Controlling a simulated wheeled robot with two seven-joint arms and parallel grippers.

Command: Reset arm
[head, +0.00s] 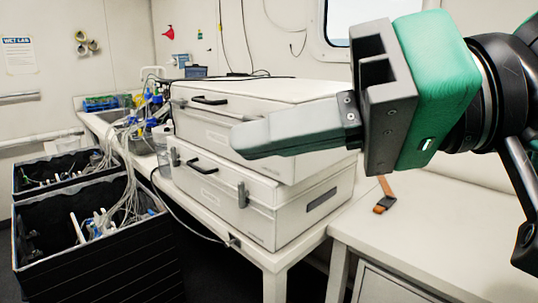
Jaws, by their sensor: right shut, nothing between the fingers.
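My right gripper (243,138) reaches in from the right edge, large and close to the camera. It has a green and dark grey body, and its grey fingers point left. The fingers are together with nothing held between them. In the picture they cover part of the upper white case, and I see no contact with it. My left gripper does not show.
Two white latched cases, an upper one (287,93) and a lower one (262,208), are stacked on a white bench. Black crates (110,262) with tubing stand at left. A brown strap (385,196) lies on the right counter (440,225), otherwise mostly clear.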

